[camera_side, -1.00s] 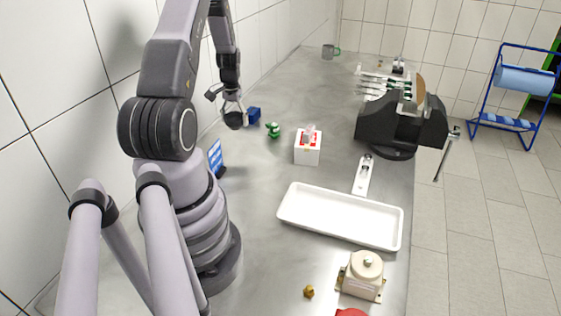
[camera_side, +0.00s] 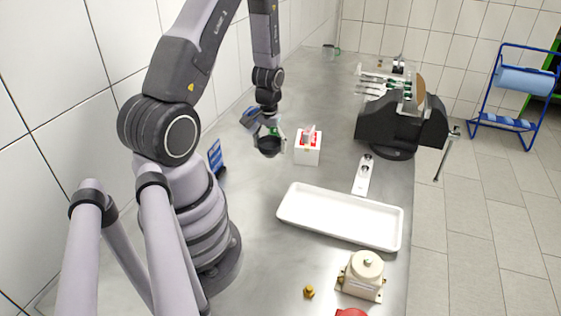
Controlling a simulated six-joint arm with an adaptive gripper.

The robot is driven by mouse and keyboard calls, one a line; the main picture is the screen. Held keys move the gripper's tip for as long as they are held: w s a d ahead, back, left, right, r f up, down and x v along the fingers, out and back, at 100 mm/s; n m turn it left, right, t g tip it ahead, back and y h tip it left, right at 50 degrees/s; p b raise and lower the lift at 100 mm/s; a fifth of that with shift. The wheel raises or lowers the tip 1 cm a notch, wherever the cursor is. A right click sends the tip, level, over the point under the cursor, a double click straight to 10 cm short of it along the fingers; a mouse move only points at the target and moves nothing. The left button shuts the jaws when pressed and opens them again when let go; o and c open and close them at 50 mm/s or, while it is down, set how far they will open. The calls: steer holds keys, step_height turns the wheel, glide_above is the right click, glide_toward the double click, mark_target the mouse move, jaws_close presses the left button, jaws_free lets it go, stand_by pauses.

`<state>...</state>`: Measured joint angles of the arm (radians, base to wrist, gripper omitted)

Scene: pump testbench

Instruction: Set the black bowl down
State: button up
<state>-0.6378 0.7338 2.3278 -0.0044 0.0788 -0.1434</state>
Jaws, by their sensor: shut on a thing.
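The black bowl (camera_side: 269,147) is small and dark, and hangs at the tips of my gripper (camera_side: 270,136), left of the white box. My gripper points down and is shut on the bowl. The bowl looks a little above the grey metal table (camera_side: 245,200), but the exact gap cannot be told. My gripper and the bowl hide most of the green part and the blue block behind them.
A white box (camera_side: 307,153) with a red-edged top stands close to the right of the bowl. A white tray (camera_side: 340,215) lies nearer the camera. A black vise (camera_side: 400,125) stands at the right edge. A blue sign (camera_side: 215,157) stands left. Table between sign and tray is clear.

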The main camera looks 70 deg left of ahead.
glide_above(273, 178)
step_height(273, 178, down, 4)
steer(key=shift+d+f, duration=0.1)
steer(key=shift+d, duration=0.05)
steer(key=shift+f, duration=2)
steer(key=o, duration=1.2)
steer(key=shift+f, duration=0.1)
